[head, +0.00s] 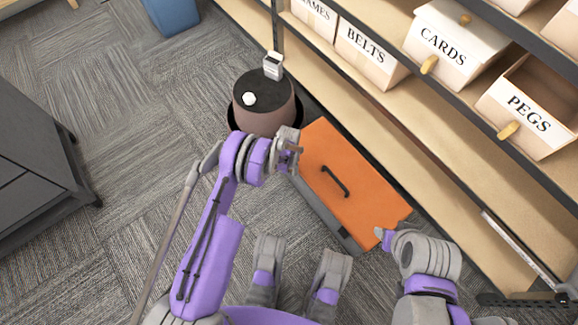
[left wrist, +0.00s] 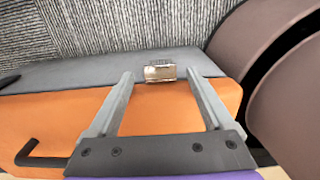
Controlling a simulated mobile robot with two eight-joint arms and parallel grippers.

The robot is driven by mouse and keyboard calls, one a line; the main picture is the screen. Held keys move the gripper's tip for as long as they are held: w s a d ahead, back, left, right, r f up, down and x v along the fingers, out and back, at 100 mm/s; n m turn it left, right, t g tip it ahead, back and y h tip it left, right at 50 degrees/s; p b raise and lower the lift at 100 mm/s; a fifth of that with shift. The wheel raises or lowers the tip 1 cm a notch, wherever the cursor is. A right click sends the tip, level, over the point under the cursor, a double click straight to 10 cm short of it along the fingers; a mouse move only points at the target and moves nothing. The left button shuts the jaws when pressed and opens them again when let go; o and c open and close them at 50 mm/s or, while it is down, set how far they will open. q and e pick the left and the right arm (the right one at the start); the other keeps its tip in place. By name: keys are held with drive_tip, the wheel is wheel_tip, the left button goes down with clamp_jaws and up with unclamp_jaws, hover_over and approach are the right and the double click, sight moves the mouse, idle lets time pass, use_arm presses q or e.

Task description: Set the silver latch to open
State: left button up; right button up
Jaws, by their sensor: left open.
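An orange box (head: 352,180) with a grey side and a black handle (head: 335,181) sits on the carpet against the shelf. The left wrist view shows the box's orange face (left wrist: 60,120) and the silver latch (left wrist: 160,73) at the orange and grey edge. My left gripper (head: 290,152) is over the box's far left corner and hides the latch in the head view. In the left wrist view my left gripper (left wrist: 161,77) is open, one finger to each side of the latch; contact is unclear. My right gripper (head: 384,236) is by the box's near right corner, its jaws unclear.
A round brown stool-like thing (head: 264,115) with a white knob and small silver item on top stands just beyond the box. Shelves with labelled bins (head: 445,45) run along the right. A dark cabinet (head: 40,160) stands left; carpet between is clear.

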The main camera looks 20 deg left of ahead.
use_arm(q)
drive_tip(key=shift+f, duration=0.4)
clamp_jaws()
idle(0.4)
